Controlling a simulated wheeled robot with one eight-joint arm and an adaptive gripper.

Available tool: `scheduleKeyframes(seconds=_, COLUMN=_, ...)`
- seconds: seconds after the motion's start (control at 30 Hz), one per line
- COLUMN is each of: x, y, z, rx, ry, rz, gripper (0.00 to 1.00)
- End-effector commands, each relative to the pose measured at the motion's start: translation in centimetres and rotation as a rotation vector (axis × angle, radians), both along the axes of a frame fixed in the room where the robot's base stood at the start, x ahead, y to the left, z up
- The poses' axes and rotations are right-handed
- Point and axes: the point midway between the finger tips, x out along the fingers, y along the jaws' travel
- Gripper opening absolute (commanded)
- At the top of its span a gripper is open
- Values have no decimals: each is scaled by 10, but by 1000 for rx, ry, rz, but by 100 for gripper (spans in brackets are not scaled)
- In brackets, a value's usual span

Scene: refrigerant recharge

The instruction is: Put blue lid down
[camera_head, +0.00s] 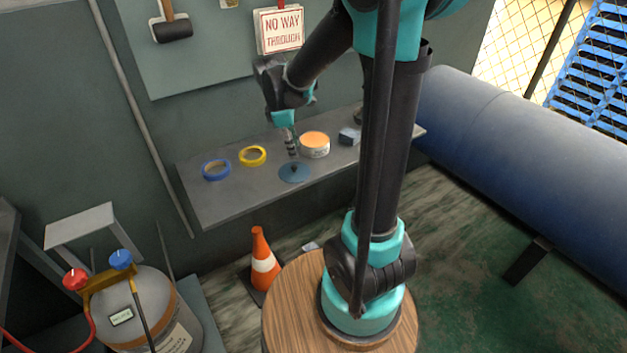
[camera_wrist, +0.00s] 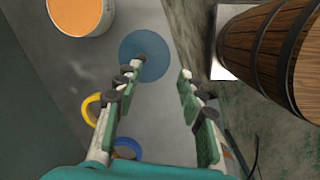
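The blue lid (camera_head: 299,176) is a round, flat, dark blue disc with a dark spot in its middle. It appears to lie flat on the grey shelf (camera_head: 235,203), near the front edge. It also shows in the wrist view (camera_wrist: 150,48), just beyond my fingertips and partly behind the left finger. My gripper (camera_head: 291,151) is above the lid, pointing down. In the wrist view my gripper (camera_wrist: 160,73) has its two fingers apart with nothing between them. The lid looks clear of the fingers.
On the shelf are a tin with an orange top (camera_head: 314,147), a yellow tape roll (camera_head: 253,162), a blue tape roll (camera_head: 216,176) and a small dark block (camera_head: 349,136). A wooden barrel (camera_head: 290,310) and a traffic cone (camera_head: 263,259) stand below.

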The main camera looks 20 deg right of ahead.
Motion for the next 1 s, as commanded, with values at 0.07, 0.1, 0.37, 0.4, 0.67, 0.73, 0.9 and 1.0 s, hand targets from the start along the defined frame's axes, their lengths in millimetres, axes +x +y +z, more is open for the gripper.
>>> scheduleKeyframes(seconds=0.07, x=-32, y=-16, z=-7, rx=59, ry=-69, rz=-191, gripper=40)
scheduleKeyframes(seconds=0.1, x=-46, y=-22, z=-11, rx=94, ry=-104, rz=-293, gripper=40)
scheduleKeyframes(seconds=0.37, x=-131, y=-45, z=-43, rx=326, ry=-288, rz=-925, gripper=40)
scheduleKeyframes(seconds=0.4, x=-140, y=-46, z=-47, rx=358, ry=-306, rz=-1000, gripper=40)
scheduleKeyframes(seconds=0.67, x=-170, y=-49, z=-63, rx=465, ry=-359, rz=-1259, gripper=40)
scheduleKeyframes(seconds=0.73, x=-171, y=-49, z=-64, rx=471, ry=-361, rz=-1269, gripper=40)
scheduleKeyframes(seconds=0.9, x=-170, y=-49, z=-64, rx=469, ry=-360, rz=-1268, gripper=40)
scheduleKeyframes(seconds=1.0, x=-170, y=-49, z=-64, rx=469, ry=-360, rz=-1267, gripper=40)
